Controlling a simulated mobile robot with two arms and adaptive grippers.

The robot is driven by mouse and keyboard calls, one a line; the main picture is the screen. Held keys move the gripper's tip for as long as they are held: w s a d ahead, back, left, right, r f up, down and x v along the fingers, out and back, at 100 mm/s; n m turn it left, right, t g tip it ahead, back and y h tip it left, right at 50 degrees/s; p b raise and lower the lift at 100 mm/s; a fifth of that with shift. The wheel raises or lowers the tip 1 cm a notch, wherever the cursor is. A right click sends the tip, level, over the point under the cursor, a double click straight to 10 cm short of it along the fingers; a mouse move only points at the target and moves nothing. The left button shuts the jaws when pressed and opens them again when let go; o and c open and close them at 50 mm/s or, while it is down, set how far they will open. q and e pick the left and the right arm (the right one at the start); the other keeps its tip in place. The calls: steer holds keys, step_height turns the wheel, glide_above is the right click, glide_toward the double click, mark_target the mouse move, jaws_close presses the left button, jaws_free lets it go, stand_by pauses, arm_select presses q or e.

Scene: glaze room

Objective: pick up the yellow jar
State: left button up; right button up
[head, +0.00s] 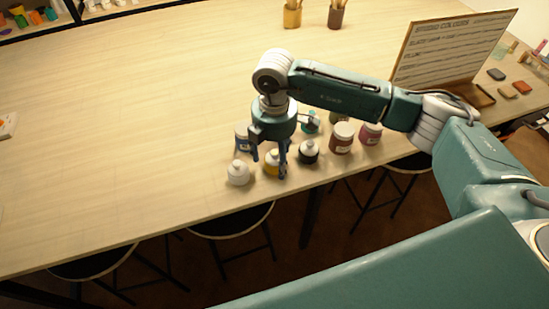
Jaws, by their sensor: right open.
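The yellow jar (271,169) stands on the wooden table near its front edge, a small jar with a pale cap, partly hidden by a finger of my right gripper. My right gripper (269,167) points down over it, open, with one finger on each side of the jar in this view. I cannot tell whether the fingers touch it. My left gripper is not in view.
A white jar (238,173) stands close to the left, a blue jar (242,138) behind it. A black jar (308,153) and reddish jars (342,139) stand to the right. A sign board (450,50) is at the back right.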

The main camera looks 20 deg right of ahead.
steer(key=shift+f, duration=0.5)
steer(key=c, duration=1.5)
steer(key=shift+w+r, duration=0.1)
steer(key=shift+r, duration=0.05)
